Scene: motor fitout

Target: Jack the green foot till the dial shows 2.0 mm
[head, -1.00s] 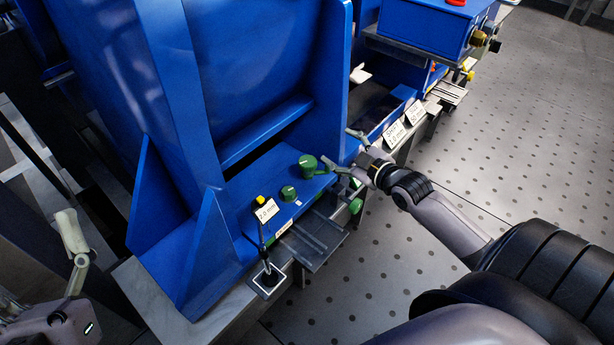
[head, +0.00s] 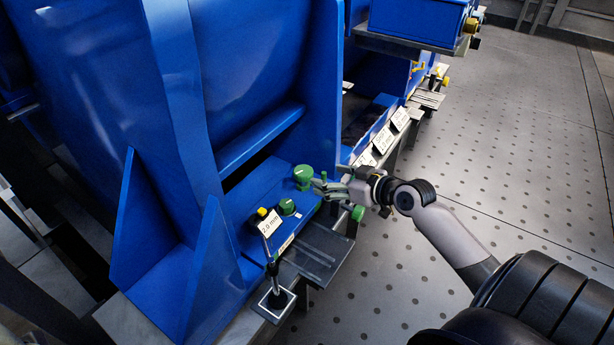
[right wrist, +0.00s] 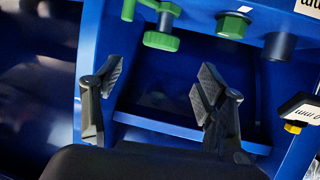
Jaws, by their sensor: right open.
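A green round knob (head: 303,174) and a smaller green bolt head (head: 287,206) stand on the blue motor foot (head: 262,188). A white card reading 2.0 mm (head: 268,224) is in front of a yellow cap (head: 262,211). My right gripper (head: 322,188) is open and empty, just right of the green knob. In the right wrist view its fingers (right wrist: 158,85) are spread before blue metal; a green handled screw (right wrist: 160,41) and the green bolt head (right wrist: 234,25) show above them. No dial reading is legible. My left gripper is out of view.
Another green knob (head: 357,213) is below my right gripper. White cards (head: 383,140) line the rail behind. The perforated floor at right is clear.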

